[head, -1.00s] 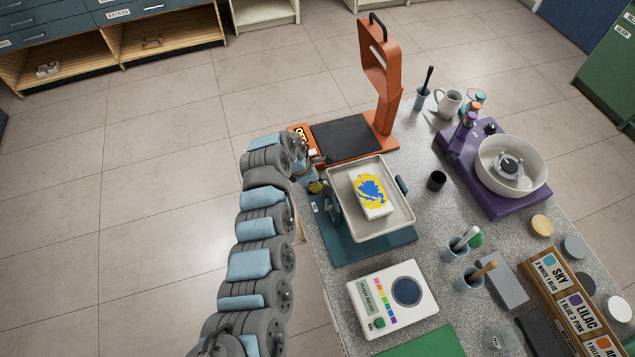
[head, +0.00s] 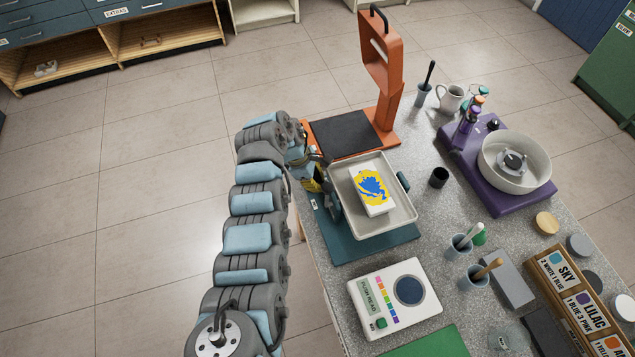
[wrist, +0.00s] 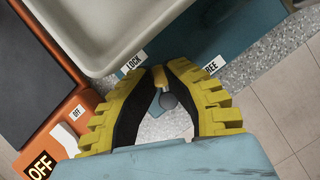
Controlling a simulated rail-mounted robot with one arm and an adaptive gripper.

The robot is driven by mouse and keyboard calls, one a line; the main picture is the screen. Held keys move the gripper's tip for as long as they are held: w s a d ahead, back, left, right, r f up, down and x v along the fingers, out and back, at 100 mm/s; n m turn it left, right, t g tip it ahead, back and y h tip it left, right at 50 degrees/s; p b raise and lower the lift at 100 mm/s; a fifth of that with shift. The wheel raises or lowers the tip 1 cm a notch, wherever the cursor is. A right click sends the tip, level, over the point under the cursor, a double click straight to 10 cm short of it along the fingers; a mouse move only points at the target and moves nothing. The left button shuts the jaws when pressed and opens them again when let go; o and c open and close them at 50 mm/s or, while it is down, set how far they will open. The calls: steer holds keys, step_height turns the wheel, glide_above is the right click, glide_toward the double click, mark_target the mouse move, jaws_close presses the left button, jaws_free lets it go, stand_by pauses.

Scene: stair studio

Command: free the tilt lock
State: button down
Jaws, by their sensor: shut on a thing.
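In the head view my gripper (head: 324,186) is at the left side of the pale tray (head: 400,207), and the lever is hidden there. The tray stands over a teal base (head: 352,246) and holds a white block (head: 378,208) with blue and yellow paint on top.
A white button device (head: 395,300) stands in front.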

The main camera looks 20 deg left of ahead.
steer(key=m+b, duration=0.1)
steer(key=m+g, duration=0.1)
steer(key=m+b, duration=0.1)
steer(key=shift+s+f+m+g+b, duration=0.3)
steer(key=shift+s+m+b, duration=0.05)
steer(key=shift+s+m, duration=0.05)
steer(key=m+b, duration=0.2)
steer(key=b, duration=0.1)
steer(key=shift+s+f+m+g, duration=0.1)
steer(key=shift+s+m+g, duration=0.2)
steer(key=shift+g, duration=0.1)
steer(key=m+b, duration=0.1)
steer(key=b, duration=0.1)
steer(key=m+g+b, duration=0.1)
steer(key=b, duration=0.1)
steer(key=shift+s+a+m+y, duration=0.1)
steer(key=shift+s+m+y, duration=0.2)
steer(key=shift+m, duration=0.1)
steer(key=shift+m+b, duration=0.3)
steer(key=shift+r, duration=0.25)
steer(key=shift+a, duration=0.1)
steer(key=c, duration=0.9)
jaws_free()
steer(key=shift+s, duration=0.1)
steer(key=shift+c, duration=0.2)
steer(key=shift+r+p, duration=0.2)
steer(key=shift+p, duration=0.35)
